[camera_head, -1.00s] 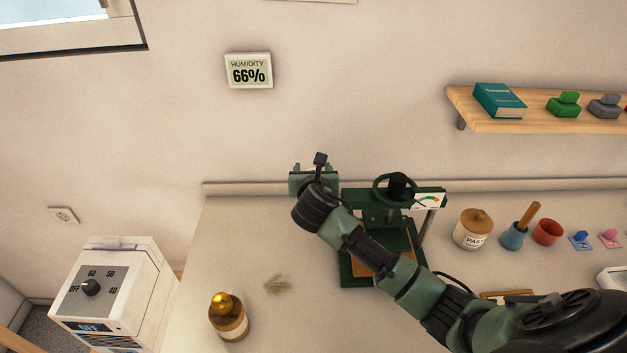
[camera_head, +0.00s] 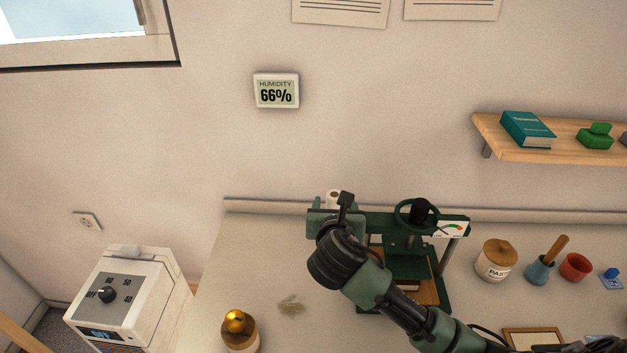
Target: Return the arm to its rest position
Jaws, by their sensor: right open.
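My right arm comes in from the lower right in the head view, over the bench. Its gripper (camera_head: 324,210) is at the far end near the wall, in front of the bench's back edge. The gripper is open and seen from behind, with its fingers partly hidden by the wrist. I see nothing held in it. My left gripper is not in view.
A green press (camera_head: 440,290) stands behind my right forearm. A white roll (camera_head: 333,196) shows just behind the gripper. A gold-topped jar (camera_head: 240,337), a labelled jar (camera_head: 497,262) and a white dial unit (camera_head: 140,300) stand around. A shelf (camera_head: 500,150) overhangs at right.

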